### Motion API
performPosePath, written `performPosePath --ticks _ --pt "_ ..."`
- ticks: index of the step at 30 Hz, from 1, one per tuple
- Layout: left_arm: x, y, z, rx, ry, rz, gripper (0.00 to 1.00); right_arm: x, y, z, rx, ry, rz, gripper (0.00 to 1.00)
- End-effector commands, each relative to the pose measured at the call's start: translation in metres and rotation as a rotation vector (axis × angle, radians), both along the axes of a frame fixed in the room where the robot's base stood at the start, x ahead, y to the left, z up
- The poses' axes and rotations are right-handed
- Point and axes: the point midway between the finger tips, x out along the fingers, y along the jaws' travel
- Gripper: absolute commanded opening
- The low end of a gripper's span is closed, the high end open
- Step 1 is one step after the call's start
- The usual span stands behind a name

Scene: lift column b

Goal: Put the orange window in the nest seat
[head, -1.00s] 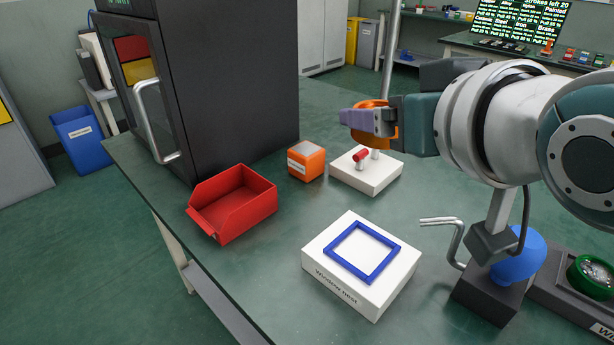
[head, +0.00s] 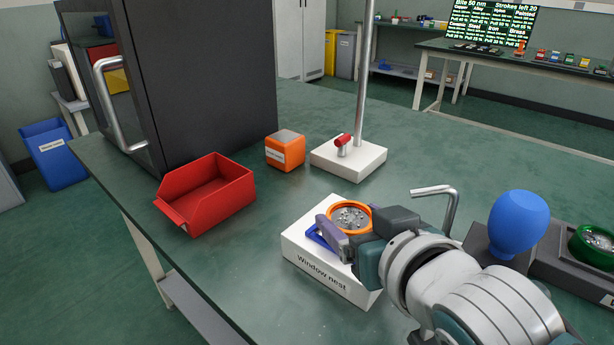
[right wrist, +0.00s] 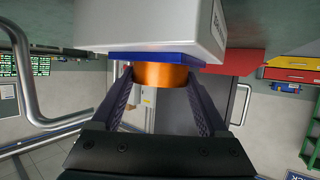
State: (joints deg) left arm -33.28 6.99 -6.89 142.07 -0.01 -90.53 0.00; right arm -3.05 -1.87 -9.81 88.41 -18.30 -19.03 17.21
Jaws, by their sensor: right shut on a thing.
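The orange window (head: 350,217) is a round orange ring with a speckled grey face. My right gripper (head: 348,224) is shut on it, one purple finger on each side. It is over the blue square frame (head: 318,240) on top of the white window nest (head: 330,274). In the right wrist view, the window (right wrist: 160,76) sits between the fingers (right wrist: 160,84), right against the blue frame (right wrist: 150,58) of the nest (right wrist: 160,25). I cannot tell whether it rests in the seat or is just above it. The gripper hides part of the frame. My left gripper is not in view.
A bent metal rod (head: 447,205), a blue knob (head: 518,222) and a green-rimmed dial (head: 597,245) are on the right.

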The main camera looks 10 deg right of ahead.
Motion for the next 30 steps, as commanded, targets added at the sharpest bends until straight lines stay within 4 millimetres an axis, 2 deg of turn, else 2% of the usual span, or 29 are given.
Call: performPosePath --ticks 11,12,17,26,30 --pt "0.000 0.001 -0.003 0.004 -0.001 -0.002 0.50 0.000 0.000 -0.004 0.001 -0.001 0.000 0.21" --pt "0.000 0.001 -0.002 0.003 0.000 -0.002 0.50 0.000 0.000 -0.003 0.001 -0.001 0.000 0.82" --pt "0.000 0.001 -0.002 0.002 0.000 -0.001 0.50 0.000 0.000 -0.003 0.001 -0.001 0.000 1.00" --pt "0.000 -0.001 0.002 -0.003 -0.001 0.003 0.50 0.000 0.000 0.002 0.000 -0.001 0.000 1.00" --pt "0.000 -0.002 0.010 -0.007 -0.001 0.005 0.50 -0.016 -0.001 0.009 0.002 0.002 -0.001 1.00"
